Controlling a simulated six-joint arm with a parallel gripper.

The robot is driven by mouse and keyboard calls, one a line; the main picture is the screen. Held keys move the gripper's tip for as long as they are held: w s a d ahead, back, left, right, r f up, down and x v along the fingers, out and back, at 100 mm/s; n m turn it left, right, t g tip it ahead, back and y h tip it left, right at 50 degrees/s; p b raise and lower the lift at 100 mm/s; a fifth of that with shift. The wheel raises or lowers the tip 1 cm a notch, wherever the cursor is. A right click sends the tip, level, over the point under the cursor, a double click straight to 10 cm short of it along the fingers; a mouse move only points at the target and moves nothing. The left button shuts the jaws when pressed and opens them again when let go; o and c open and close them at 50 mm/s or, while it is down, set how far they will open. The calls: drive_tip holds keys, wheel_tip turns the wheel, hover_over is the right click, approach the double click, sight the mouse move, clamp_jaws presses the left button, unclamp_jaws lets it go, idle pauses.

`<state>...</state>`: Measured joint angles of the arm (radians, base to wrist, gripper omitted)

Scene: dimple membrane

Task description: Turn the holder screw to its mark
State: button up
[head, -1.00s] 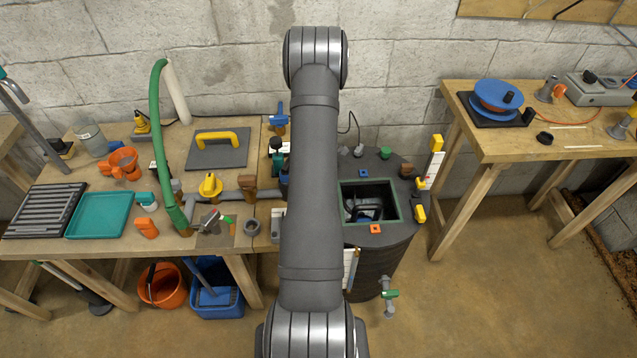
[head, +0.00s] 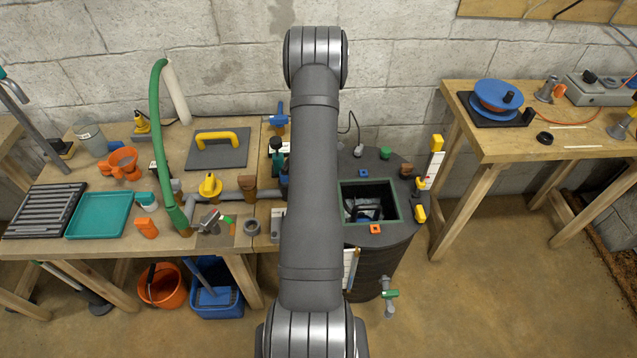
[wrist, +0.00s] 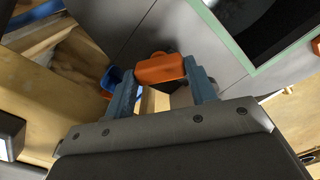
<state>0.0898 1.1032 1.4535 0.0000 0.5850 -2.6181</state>
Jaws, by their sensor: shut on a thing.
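In the wrist view, an orange knob (wrist: 160,68) sits between the two blue-grey fingers of my gripper (wrist: 160,78). It looks like the head of the holder screw. My gripper is shut on it, with one finger against each side. The knob's mark and how far it is turned cannot be made out. In the head view my own arm covers the gripper and the knob.
The dark round tank (head: 372,262) stands beside the left bench, with a green-framed square opening (head: 399,205). A blue part (wrist: 112,78) lies close to my left finger. The left bench (head: 235,150) holds tools, a green hose (head: 156,120) and a teal tray (head: 98,216).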

drive_tip(key=shift+n, duration=2.1)
drive_tip(key=o, duration=1)
